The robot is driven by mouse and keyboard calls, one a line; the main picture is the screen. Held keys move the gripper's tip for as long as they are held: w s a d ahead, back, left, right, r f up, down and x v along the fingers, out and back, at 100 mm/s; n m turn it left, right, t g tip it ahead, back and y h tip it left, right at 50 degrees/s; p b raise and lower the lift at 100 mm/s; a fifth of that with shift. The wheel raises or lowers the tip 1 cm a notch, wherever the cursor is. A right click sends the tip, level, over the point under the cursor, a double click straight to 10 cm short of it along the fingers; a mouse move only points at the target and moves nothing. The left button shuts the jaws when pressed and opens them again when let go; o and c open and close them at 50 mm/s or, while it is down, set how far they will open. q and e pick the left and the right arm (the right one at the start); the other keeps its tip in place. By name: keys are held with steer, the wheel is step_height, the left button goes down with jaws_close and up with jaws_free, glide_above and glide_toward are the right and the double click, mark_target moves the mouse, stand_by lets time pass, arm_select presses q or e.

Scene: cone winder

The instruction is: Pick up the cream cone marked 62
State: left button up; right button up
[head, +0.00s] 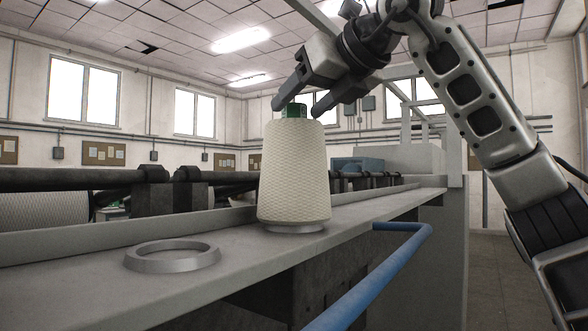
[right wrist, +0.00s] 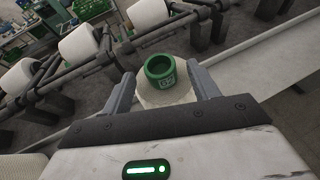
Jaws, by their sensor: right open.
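The cream cone (head: 294,175) stands upright on a grey ring (head: 293,228) on the metal ledge. Its green tube top (right wrist: 160,72) shows in the right wrist view, with a small white label whose digits are too small to read surely. My right gripper (head: 298,106) is open at the cone's top, with one finger on each side of the green tube. The right wrist view also shows the open fingers (right wrist: 161,75) either side of it, with gaps. My left gripper is not in view.
An empty grey ring (head: 172,258) lies on the ledge (head: 80,280) at left front. A blue rail (head: 375,275) runs along the ledge's front. Behind are dark winder shafts (head: 80,180) and more cream cones (right wrist: 78,46).

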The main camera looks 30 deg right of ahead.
steer(key=shift+w+f, duration=0.3)
steer(key=shift+w, duration=0.35)
steer(key=c, duration=1.2)
steer(key=shift+o, duration=0.2)
steer(key=shift+r, duration=0.1)
steer(key=shift+r, duration=0.1)
